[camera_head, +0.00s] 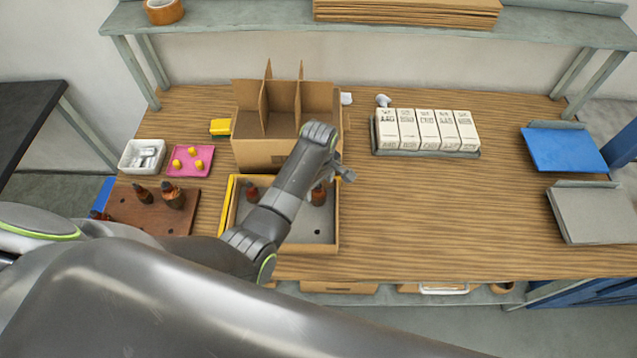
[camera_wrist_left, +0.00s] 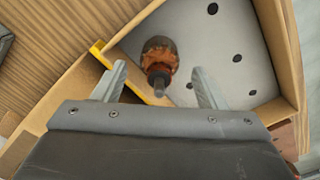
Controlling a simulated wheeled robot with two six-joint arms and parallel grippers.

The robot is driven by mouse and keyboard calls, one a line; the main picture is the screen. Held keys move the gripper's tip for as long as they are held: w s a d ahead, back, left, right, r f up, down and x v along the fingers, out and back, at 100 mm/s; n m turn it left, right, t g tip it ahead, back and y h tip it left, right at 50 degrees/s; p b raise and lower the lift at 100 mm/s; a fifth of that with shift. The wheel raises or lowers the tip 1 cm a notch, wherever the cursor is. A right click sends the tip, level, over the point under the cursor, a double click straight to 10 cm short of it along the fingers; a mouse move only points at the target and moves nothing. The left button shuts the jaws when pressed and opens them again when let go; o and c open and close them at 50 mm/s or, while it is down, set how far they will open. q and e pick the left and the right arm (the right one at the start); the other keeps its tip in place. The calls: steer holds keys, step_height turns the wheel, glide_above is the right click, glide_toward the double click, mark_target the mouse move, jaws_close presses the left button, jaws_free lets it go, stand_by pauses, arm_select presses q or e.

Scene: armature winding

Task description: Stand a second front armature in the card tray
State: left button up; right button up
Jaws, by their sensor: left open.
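The card tray (camera_head: 318,242) has a grey floor with holes and a yellow strip along part of its edge. One dark armature (camera_head: 252,192) stands near its back left corner. Another reddish-brown armature (camera_head: 320,194) stands near its back right. My left gripper (camera_head: 345,174) is over that corner; in the left wrist view its open fingers (camera_wrist_left: 158,92) are on either side of the armature (camera_wrist_left: 159,60), with visible gaps. Part of the tray is hidden by my left arm. My right gripper is not in view.
A brown board (camera_head: 150,218) with several armatures lies left of the tray. A divided carton (camera_head: 265,152) stands right behind the tray. A white bin (camera_head: 130,155), a pink tray (camera_head: 175,168) and several white boxes (camera_head: 428,130) stand around. Bare tabletop (camera_head: 440,210) lies right.

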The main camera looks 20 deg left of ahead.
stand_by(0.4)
arm_select(q)
steer(key=shift+r+p, duration=0.7)
steer(key=shift+r, duration=4.25)
steer(key=o, duration=0.6)
steer(key=shift+c, duration=0.2)
steer(key=shift+r, duration=0.1)
